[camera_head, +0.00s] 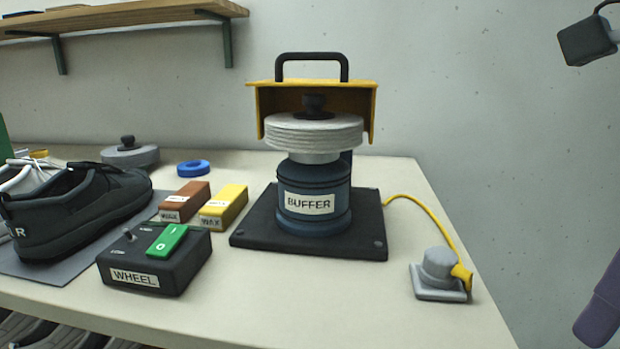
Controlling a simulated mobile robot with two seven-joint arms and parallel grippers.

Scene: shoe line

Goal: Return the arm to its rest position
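Neither my left nor my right gripper shows in the head view. A dark purple rounded part (602,308) cuts into the lower right edge; I cannot tell whether it belongs to my arm. On the table stands the buffer (317,215), a blue motor on a black base with a pale stacked wheel (313,133) under a yellow hood (312,86) with a black handle. In front of it to the left is the black wheel switch box (150,271) with a green rocker switch (166,240). No arm covers these things.
A dark shoe (80,207) sits on a grey mat (30,267) at left. Brown (183,203) and yellow (224,206) wax bars lie by the buffer. A yellow cable runs to a grey socket (438,272). A dark box (586,41) hangs upper right; a wooden shelf (120,14) upper left.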

